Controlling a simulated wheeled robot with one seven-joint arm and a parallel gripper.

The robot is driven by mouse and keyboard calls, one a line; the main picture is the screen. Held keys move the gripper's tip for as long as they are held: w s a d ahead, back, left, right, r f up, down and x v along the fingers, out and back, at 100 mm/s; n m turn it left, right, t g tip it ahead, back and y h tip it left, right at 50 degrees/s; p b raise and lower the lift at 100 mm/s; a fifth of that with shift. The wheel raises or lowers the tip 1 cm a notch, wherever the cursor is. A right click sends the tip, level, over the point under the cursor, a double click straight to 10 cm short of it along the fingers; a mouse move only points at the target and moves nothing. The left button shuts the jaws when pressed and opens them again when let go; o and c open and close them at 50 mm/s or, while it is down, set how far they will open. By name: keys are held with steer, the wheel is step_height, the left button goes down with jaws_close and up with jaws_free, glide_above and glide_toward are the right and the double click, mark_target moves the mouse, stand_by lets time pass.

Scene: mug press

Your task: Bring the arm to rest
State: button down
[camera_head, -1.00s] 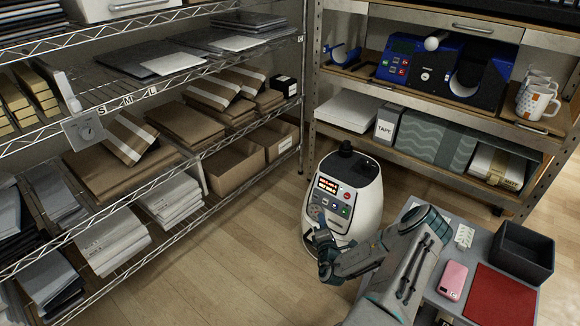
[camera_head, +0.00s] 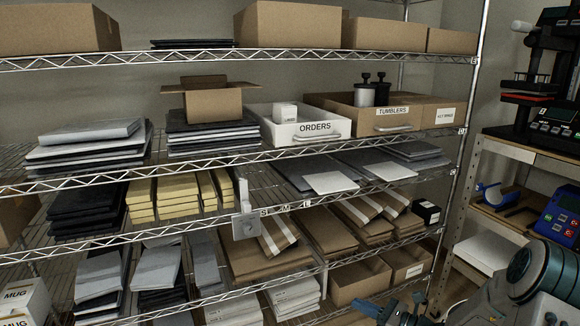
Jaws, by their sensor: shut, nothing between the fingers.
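My arm (camera_head: 530,275), grey with teal joints, shows at the lower right of the head view, cut off by the bottom and right edges. My gripper (camera_head: 388,311) shows only in part at the bottom edge, in front of the lower shelf. It is shut and holds nothing. The rest of the wrist is below the picture.
A wire shelf rack (camera_head: 240,152) fills most of the view. It carries the white ORDERS bin (camera_head: 310,138), the TUMBLERS box (camera_head: 385,127), mailers and cartons. A wooden-shelved unit (camera_head: 540,160) with a press stands at the right, behind my arm.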

steer(key=s+a+r+n+g+h+p, duration=0.2)
steer(key=s+a+r+n+g+p, duration=0.3)
steer(key=s+r+n, duration=0.25)
steer(key=s+a+r+n+g+h+p, duration=0.2)
steer(key=s+a+r+n+g+p, duration=0.25)
steer(key=s+r+n+g, duration=0.3)
steer(key=s+d+r+n+t+h+p, duration=0.2)
steer(key=s+r+n+h+p, duration=0.3)
steer(key=r, duration=0.5)
steer(key=s+d+r+n+t+h+p, duration=0.2)
steer(key=s+d+r+n+h+p, duration=0.1)
steer(key=r, duration=0.6)
steer(key=s+n+h+p, duration=0.1)
steer(key=s+n+p, duration=0.1)
steer(key=s+n, duration=0.1)
steer(key=shift+s+d+r+n+h, duration=0.15)
steer(key=shift+r+n+h, duration=0.25)
steer(key=shift+n, duration=0.2)
steer(key=shift+t, duration=0.25)
